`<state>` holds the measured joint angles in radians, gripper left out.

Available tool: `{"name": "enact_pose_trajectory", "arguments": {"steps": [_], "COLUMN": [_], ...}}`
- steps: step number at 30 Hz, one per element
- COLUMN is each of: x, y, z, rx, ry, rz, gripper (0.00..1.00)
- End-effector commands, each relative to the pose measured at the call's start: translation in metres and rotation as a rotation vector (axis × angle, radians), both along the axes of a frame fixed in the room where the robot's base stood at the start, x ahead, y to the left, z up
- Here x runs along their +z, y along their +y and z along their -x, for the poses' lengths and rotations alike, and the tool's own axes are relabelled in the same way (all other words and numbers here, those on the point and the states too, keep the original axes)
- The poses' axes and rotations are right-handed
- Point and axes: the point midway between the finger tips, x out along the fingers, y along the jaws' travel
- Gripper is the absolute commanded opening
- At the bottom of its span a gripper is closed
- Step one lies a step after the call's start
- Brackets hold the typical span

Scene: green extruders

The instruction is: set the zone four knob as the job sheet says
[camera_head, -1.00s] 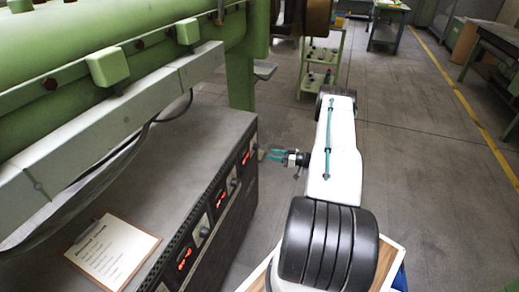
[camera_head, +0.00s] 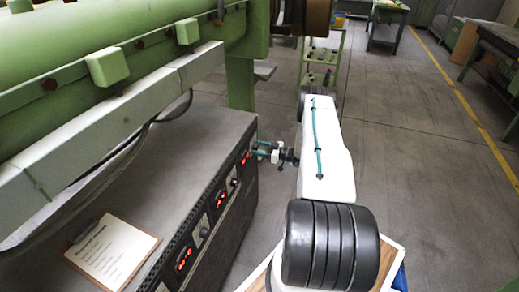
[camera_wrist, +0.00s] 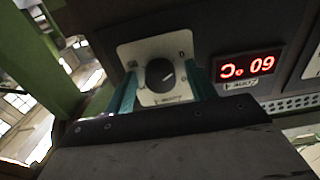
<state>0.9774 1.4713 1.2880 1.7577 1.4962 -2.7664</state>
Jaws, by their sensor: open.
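The zone four knob (camera_wrist: 160,75) is a round dark dial with a pale pointer line, on a light square plate. In the wrist view the picture is turned over, and the line slants toward the upper right. The red display (camera_wrist: 247,65) beside it reads 60 °C, above an inverted "Zone 4" label (camera_wrist: 238,84). My gripper (camera_wrist: 161,90) is open, its teal fingers on either side of the knob; contact is not clear. In the head view my gripper (camera_head: 258,147) is at the cabinet's far end, hiding the knob. The job sheet (camera_head: 110,250) lies on a clipboard, its text too small to read.
The dark control cabinet (camera_head: 224,225) carries more displays and knobs nearer the camera. The green extruder barrel (camera_head: 75,50) and pale rail (camera_head: 100,125) run above it. A green trolley (camera_head: 321,65) stands behind my arm.

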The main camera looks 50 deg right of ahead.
Motion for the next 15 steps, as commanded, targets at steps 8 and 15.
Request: {"name": "enact_pose_trajectory", "arguments": {"steps": [8,15], "x": [0.0001,0.0001], "y": [-0.0001,0.0000], "z": [0.0002,0.0002], "rx": [0.000,0.000], "ry": [0.000,0.003], "rz": [0.000,-0.007], "gripper": [0.14,0.11]}}
